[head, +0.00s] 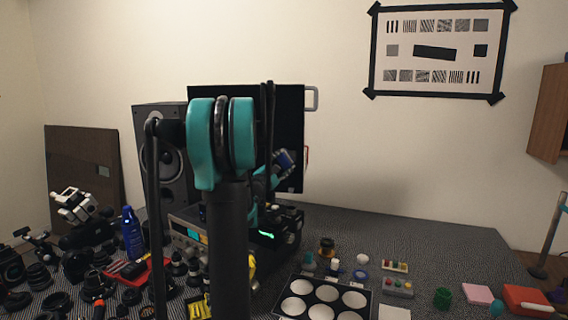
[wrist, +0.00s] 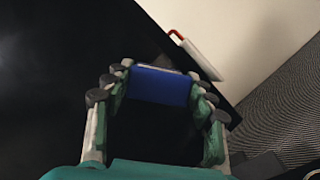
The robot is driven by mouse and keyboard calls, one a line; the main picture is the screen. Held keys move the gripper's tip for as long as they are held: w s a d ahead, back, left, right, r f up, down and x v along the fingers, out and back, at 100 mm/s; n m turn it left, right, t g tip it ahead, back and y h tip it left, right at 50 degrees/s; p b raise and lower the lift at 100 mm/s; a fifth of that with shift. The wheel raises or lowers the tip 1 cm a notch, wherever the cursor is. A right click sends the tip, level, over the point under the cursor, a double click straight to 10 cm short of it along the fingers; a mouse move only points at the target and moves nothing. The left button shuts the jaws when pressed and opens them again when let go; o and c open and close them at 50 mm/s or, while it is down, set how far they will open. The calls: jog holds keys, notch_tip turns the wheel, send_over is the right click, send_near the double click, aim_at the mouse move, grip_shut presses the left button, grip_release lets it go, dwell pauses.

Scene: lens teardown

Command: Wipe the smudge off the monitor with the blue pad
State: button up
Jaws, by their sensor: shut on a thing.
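The monitor (head: 291,125) is a black upright panel against the back wall, partly hidden behind my arm in the head view. Its dark screen (wrist: 50,90) fills the left of the wrist view. My gripper (wrist: 155,85) is shut on the blue pad (wrist: 160,86), which spans between its fingertips in front of the screen. In the head view the blue pad (head: 286,160) shows as a small blue patch before the lower right of the monitor. Whether the pad touches the screen cannot be told. I cannot make out a smudge on the visible screen.
A speaker (head: 165,160) stands left of the monitor. A grey handle (head: 312,98) sticks out at its right edge. Electronic boxes (head: 275,235) stand below. A blue bottle (head: 132,233) and many lens parts crowd the left; a tray with white discs (head: 325,297) lies in front.

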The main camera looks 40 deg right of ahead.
jog(key=shift+w+d, duration=0.6)
jog(key=shift+d, duration=0.2)
jog(key=shift+s, duration=0.1)
dwell(0.3)
jog(key=shift+s+d, duration=0.6)
jog(key=shift+s, duration=0.15)
jog(key=shift+s+d, duration=0.55)
jog(key=shift+s, duration=0.2)
jog(key=shift+w, duration=0.15)
jog(key=shift+w+a, duration=1.2)
jog(key=shift+w, duration=0.2)
jog(key=shift+a, duration=0.1)
jog(key=shift+s+a, duration=0.95)
jog(key=shift+a, duration=0.2)
jog(key=shift+s+a, duration=0.9)
jog(key=shift+a, duration=0.25)
